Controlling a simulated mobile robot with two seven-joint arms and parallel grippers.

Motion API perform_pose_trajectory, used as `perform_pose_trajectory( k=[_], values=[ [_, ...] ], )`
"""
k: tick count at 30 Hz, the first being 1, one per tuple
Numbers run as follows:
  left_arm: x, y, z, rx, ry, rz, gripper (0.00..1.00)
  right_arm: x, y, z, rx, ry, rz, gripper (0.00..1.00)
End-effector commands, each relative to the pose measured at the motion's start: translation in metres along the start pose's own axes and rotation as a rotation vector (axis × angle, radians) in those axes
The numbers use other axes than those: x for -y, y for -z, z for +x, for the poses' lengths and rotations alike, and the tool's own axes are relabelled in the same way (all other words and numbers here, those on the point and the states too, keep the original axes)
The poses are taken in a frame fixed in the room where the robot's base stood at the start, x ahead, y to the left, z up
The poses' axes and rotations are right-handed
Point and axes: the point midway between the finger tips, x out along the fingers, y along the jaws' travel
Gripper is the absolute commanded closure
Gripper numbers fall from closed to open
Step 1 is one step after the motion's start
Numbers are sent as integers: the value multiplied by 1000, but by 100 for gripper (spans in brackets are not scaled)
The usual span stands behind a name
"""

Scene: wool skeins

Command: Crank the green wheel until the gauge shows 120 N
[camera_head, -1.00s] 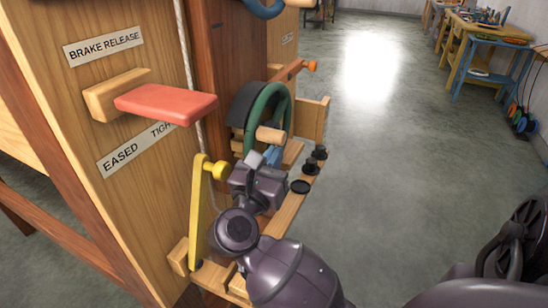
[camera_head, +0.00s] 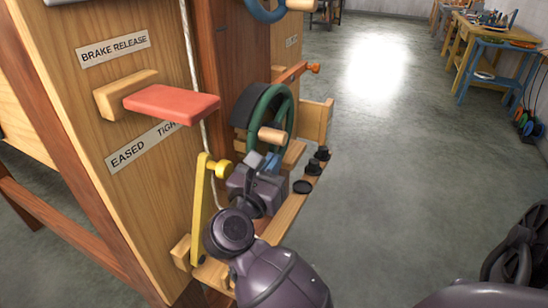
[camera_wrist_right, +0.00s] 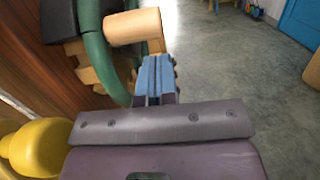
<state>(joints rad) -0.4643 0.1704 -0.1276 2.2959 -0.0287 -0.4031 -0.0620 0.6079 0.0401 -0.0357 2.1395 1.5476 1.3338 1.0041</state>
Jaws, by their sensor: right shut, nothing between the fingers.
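The green wheel (camera_head: 264,108) is mounted on the right side of the wooden machine, with a pale wooden crank handle (camera_head: 273,136) sticking out towards me. My right gripper (camera_head: 266,161) is just below the handle, its blue-tipped fingers shut with nothing between them. In the right wrist view the shut fingers (camera_wrist_right: 156,78) point at the space below the wooden handle (camera_wrist_right: 132,27), apart from it, with the green rim (camera_wrist_right: 95,45) to their left. No gauge reading is visible in these views. My left gripper does not show.
A yellow lever (camera_head: 202,205) with a yellow knob (camera_head: 223,169) stands left of my right gripper. A red brake release paddle (camera_head: 172,104) juts from the panel. Black knobs (camera_head: 314,167) line the wooden ledge.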

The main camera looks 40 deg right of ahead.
Motion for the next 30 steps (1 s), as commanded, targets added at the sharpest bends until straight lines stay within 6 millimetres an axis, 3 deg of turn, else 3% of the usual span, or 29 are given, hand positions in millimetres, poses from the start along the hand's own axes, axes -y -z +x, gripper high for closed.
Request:
perform_pose_trajectory(
  k=[1,3,5,15,21,30],
  values=[
    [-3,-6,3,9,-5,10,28,-4,20,-7,-9,-3,-15,100],
    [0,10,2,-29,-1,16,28,-3,13,-21,-6,-3,-6,100],
    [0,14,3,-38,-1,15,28,-3,10,-33,-5,-3,-2,100],
    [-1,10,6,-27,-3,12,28,-3,12,-90,-2,-2,-2,100],
    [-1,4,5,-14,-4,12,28,-3,12,-104,-1,-2,-2,100],
    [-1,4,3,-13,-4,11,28,-3,12,-106,0,-2,-1,100]
  ],
)
